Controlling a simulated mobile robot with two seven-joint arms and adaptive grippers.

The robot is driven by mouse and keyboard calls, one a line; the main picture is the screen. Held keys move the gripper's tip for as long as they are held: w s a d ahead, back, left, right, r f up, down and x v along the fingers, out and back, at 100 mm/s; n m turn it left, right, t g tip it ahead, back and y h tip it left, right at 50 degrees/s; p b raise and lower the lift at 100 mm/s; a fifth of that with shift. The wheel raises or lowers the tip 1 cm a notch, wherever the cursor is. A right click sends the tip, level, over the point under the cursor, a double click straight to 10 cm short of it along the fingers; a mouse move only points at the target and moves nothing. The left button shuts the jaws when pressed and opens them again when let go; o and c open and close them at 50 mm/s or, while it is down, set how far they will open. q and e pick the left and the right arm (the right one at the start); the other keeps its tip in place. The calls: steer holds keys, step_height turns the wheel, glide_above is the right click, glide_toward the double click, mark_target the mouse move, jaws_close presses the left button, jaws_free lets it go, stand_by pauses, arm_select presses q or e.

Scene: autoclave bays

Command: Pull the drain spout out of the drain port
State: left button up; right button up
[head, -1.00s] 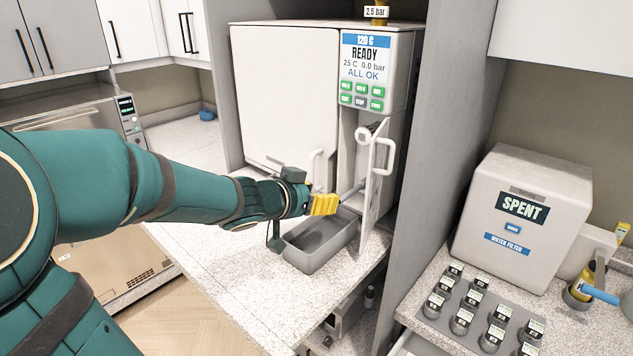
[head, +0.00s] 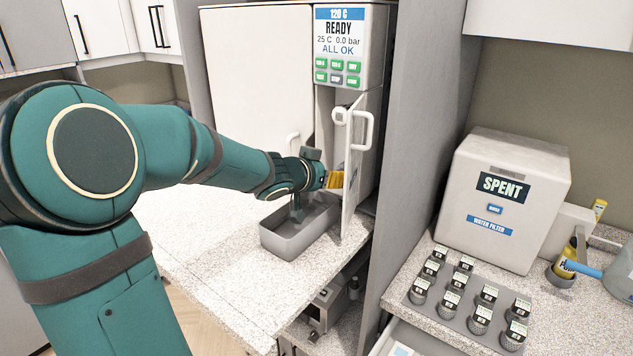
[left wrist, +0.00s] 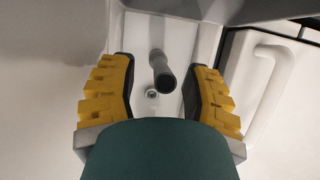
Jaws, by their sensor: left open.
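The drain spout (left wrist: 160,68) is a short dark grey tube in the left wrist view. It sticks out from the white recess with its round end toward the camera. Its far end seems to meet the recess wall, but I cannot see the drain port clearly. My left gripper (left wrist: 162,78) is open, its yellow, dark-padded fingers on either side of the spout, with visible gaps. In the head view the left gripper (head: 334,180) is at the narrow bay behind the open door, and the spout is hidden. My right gripper is not in view.
The open narrow door (head: 359,165) with its white handle stands right of the gripper. A grey tray (head: 280,244) sits on the counter below. A small round fitting (left wrist: 152,94) shows near the spout. The spent filter box (head: 505,200) and several jars are farther right.

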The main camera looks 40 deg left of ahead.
arm_select(q)
steer(key=shift+w+a+f, duration=0.1)
steer(key=shift+w+f, duration=0.15)
steer(key=shift+w, duration=0.45)
steer(key=shift+o, duration=0.2)
jaws_close()
steer(key=c, duration=0.8)
jaws_free()
jaws_close()
steer(key=shift+s, duration=0.2)
steer(key=shift+s, duration=0.35)
steer(key=shift+s+d+p, duration=0.15)
steer(key=shift+s+p, duration=0.15)
steer(key=shift+s, duration=0.7)
steer(key=shift+s+d+p, duration=0.15)
steer(key=shift+s+p, duration=0.15)
steer(key=shift+s, duration=0.65)
